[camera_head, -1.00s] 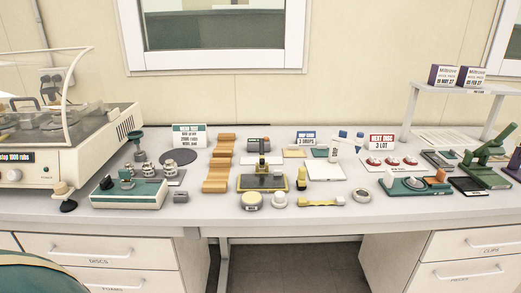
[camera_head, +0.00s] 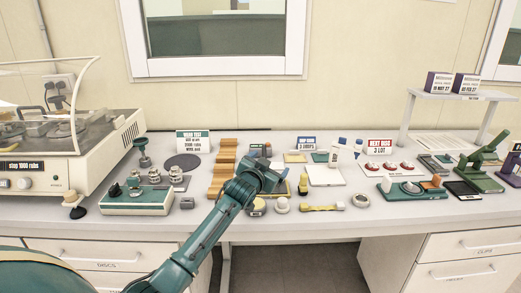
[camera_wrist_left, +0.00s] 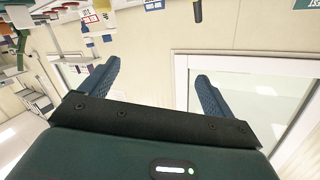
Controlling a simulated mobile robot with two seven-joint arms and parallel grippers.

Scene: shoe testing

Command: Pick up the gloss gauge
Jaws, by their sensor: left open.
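My left gripper (camera_head: 274,170) is raised over the middle of the bench, in front of the tools there. It is open, and its two blue fingers stand apart with nothing between them in the left wrist view (camera_wrist_left: 155,85). I cannot tell for sure which instrument is the gloss gauge. A small dark device with a green-topped face (camera_head: 256,148) lies at the back, just behind my gripper and partly hidden by it. My gripper and forearm also cover most of a dark tray with a yellow edge. My right gripper is not in view.
A white bench (camera_head: 340,225) holds several small tools. A yellow-ended tool (camera_head: 323,208) and a ring-shaped piece (camera_head: 361,198) lie along the front. Stepped orange blocks (camera_head: 222,168) stand left of my gripper. A clear-lidded machine (camera_head: 65,165) is at far left, a raised shelf (camera_head: 458,95) at right.

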